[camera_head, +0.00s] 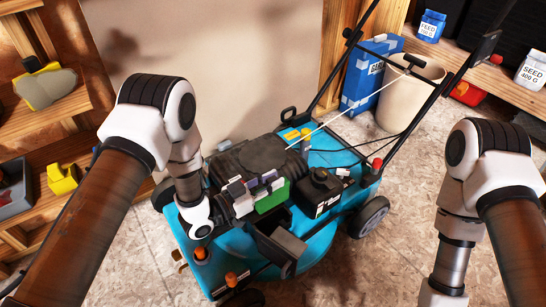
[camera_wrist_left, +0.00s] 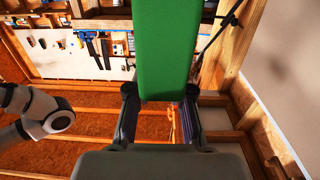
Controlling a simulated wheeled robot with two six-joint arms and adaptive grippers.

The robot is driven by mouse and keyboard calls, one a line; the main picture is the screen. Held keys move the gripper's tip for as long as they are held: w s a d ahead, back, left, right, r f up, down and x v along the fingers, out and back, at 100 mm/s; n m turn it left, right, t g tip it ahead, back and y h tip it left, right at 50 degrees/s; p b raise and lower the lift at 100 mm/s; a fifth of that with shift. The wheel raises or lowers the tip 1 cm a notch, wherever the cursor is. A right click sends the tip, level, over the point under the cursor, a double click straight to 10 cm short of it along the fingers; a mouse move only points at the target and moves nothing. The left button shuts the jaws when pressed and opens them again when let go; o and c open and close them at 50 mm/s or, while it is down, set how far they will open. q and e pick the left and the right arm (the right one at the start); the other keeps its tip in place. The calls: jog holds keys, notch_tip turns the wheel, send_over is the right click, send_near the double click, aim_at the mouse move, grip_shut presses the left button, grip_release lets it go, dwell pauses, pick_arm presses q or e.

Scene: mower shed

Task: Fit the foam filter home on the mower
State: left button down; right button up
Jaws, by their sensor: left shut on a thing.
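The foam filter is a green block (camera_head: 272,197), held above the front of the mower. The mower (camera_head: 334,151) has a teal deck, a black engine cover and a folded-out handle. My left gripper (camera_head: 250,194) is shut on the foam filter. In the left wrist view the green filter (camera_wrist_left: 168,50) stands up from between the two fingers. A dark open housing (camera_head: 280,240) on the mower lies just below the filter; the filter is apart from it as far as I can tell. A black boxy part (camera_head: 319,190) sits to the right. My right gripper is out of view.
The mower handle (camera_head: 444,92) rises at the right. A beige bin (camera_head: 408,92) and a blue box (camera_head: 370,75) stand behind. Wooden shelves with yellow items (camera_head: 64,179) are at the left. Bare floor (camera_head: 385,255) lies right of the mower.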

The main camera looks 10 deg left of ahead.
pick_arm(q)
jog(key=shift+s+f, duration=0.1)
jog(key=shift+f, duration=0.25)
jog(key=shift+r, duration=0.1)
notch_tip(320, 180, down, 11)
jog(key=b, duration=0.5)
jog(key=shift+b, duration=0.3)
dwell(1.2)
jog(key=c, duration=1)
grip_release()
jog(key=shift+o, duration=0.2)
